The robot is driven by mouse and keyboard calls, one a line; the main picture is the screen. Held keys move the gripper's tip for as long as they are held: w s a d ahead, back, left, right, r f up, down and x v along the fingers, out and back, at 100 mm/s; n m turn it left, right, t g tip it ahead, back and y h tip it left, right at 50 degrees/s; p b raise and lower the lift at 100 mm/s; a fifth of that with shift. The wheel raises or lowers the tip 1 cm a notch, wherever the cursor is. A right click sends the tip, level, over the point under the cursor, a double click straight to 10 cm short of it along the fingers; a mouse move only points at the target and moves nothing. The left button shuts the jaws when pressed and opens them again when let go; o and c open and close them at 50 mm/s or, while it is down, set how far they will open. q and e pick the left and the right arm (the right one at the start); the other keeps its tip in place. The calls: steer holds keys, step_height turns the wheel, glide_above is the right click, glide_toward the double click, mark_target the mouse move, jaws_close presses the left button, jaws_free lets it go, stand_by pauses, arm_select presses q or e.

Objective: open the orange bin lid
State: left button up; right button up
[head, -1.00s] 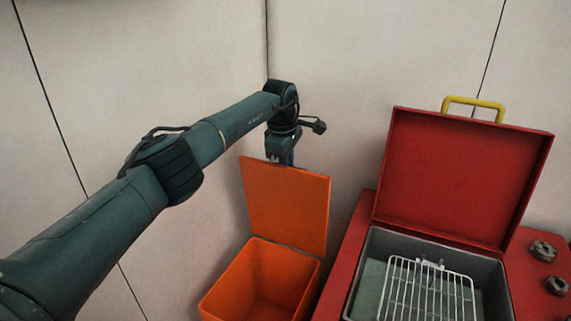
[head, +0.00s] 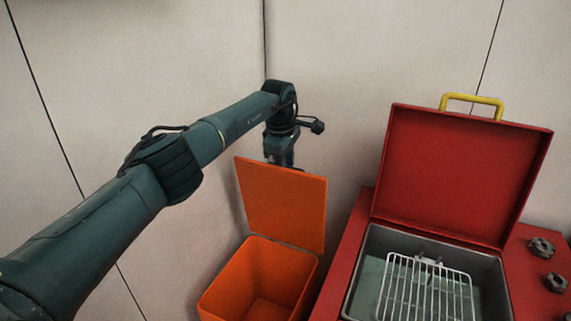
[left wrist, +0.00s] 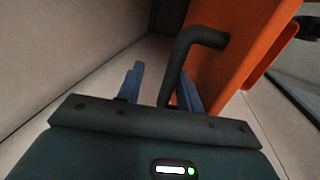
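The orange bin (head: 258,280) stands in the corner, and its interior shows. Its lid (head: 282,205) is raised nearly upright at the back of the bin. In the left wrist view the orange lid (left wrist: 235,85) is at the right, with a dark bent handle (left wrist: 205,38) on it. My left gripper (left wrist: 160,82) is behind the lid's top edge in the head view, its fingertips hidden there. Its two blue fingers are apart, with the handle bar running between them, nearer the right finger. Contact is unclear. My right gripper is in neither view.
A red box (head: 345,250) stands right of the bin, with its red lid (head: 455,170) raised and a yellow handle (head: 473,99) on top. A wire rack (head: 428,290) lies inside. Dark knobs (head: 541,247) are at the far right. Pale walls (head: 340,60) meet behind the bin.

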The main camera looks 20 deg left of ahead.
arm_select(q)
step_height(320, 180, up, 13)
steer(key=s+b, duration=0.1)
steer(key=s, duration=0.1)
steer(key=shift+s, duration=0.3)
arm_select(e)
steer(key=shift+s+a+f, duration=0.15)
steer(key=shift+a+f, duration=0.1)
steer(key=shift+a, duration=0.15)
arm_select(q)
steer(key=shift+a+f, duration=0.1)
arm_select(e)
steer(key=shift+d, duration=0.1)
